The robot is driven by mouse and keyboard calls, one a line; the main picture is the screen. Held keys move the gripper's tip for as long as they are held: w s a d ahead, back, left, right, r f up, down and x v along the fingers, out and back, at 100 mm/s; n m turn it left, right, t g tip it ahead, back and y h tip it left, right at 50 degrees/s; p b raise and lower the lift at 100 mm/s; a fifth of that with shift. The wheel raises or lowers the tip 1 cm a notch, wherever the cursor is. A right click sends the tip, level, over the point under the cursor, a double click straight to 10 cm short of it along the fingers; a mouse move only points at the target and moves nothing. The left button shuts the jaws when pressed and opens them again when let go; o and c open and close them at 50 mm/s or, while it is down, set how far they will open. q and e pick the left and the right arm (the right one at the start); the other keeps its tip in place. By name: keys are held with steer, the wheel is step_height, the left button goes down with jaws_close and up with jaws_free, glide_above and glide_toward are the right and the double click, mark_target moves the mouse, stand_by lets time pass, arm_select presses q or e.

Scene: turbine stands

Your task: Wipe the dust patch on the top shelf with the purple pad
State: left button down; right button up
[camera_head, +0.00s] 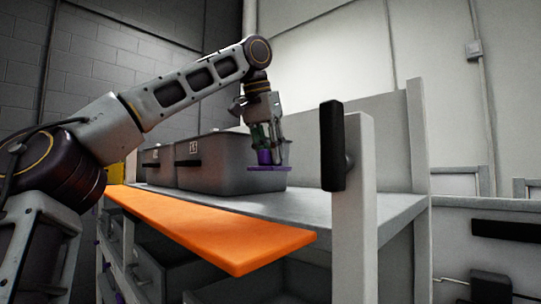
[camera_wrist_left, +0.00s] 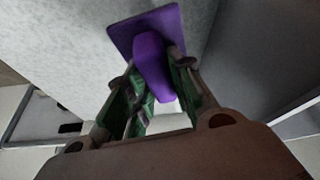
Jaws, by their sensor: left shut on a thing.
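The purple pad, a flat square plate with an upright handle block, shows in the head view (camera_head: 265,158) and in the left wrist view (camera_wrist_left: 145,45). My left gripper (camera_head: 268,148) is shut on the pad's handle, with its green-lined fingers on either side in the left wrist view (camera_wrist_left: 154,88). In the head view the pad's plate appears in front of the grey bin's right end, seemingly above the top shelf (camera_head: 330,208). I cannot tell whether it touches the shelf. I cannot make out the dust patch in either view. My right gripper is not in view.
Two dark grey bins (camera_head: 215,178) (camera_head: 158,166) stand on the top shelf. An orange board (camera_head: 210,228) runs along its front edge. A pale post (camera_head: 358,225) with a black handle (camera_head: 332,145) stands at the right. The shelf between bin and post looks bare.

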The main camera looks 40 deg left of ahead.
arm_select(q)
steer(key=shift+r, duration=1.3)
